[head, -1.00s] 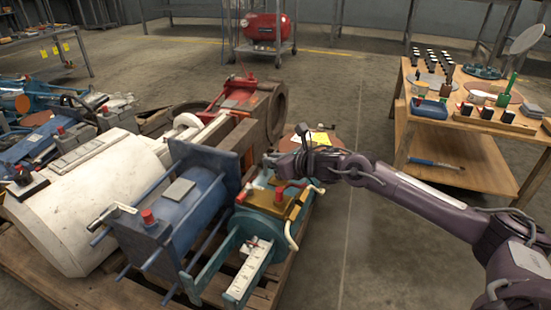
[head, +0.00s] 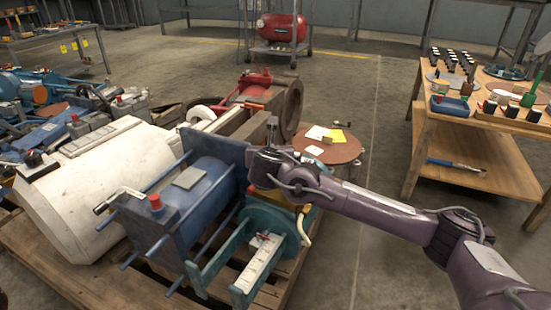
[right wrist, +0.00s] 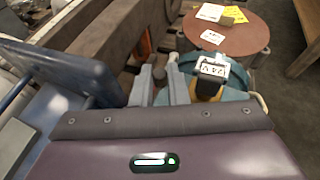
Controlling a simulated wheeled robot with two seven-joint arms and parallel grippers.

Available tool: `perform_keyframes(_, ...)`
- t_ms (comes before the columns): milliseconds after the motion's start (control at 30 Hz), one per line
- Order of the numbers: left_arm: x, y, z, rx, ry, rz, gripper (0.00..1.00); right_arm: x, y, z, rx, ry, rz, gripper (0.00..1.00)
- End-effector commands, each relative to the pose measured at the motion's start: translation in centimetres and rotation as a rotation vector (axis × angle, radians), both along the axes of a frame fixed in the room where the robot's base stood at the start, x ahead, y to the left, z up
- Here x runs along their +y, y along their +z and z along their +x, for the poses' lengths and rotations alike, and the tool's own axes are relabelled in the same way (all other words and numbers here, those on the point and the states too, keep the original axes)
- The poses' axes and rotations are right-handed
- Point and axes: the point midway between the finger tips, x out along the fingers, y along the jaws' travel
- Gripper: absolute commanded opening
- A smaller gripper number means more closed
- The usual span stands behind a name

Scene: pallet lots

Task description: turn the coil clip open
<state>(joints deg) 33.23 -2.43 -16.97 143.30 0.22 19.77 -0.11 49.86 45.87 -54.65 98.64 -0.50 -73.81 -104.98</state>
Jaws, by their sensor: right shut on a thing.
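My right gripper (right wrist: 160,92) shows in the right wrist view with its two grey fingers close together. It is shut on a small grey part (right wrist: 159,75), which looks to be the coil clip; its exact turn is hard to tell. In the head view my purple right arm reaches in from the right, and its wrist hides the fingers and the part between them. The wrist is beside the blue framed machine (head: 205,183) and above the teal machine (head: 262,222). A black and yellow part (right wrist: 208,85) shows right of the fingers. My left gripper is not in view.
A large white cylinder (head: 85,190) lies left of the blue machine on the wooden pallet (head: 50,262). A round brown top (head: 340,152) with papers stands behind my wrist. A wooden workbench (head: 470,135) stands at the right. Floor between pallet and bench is clear.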

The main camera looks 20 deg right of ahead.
Motion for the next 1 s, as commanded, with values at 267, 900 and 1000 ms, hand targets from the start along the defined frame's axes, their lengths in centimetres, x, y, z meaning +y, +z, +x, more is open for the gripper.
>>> perform_keyframes(267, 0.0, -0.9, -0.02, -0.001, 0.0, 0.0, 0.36, 0.27, -0.09, 0.32, 0.001, -0.071, -0.001, 0.0)
perform_keyframes(900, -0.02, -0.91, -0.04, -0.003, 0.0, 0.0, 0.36, 0.21, 0.01, 0.38, 0.0, -0.082, 0.0, 0.36)
perform_keyframes(1000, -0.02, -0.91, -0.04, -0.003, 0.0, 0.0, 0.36, 0.23, 0.0, 0.37, 0.001, -0.081, 0.0, 0.36)
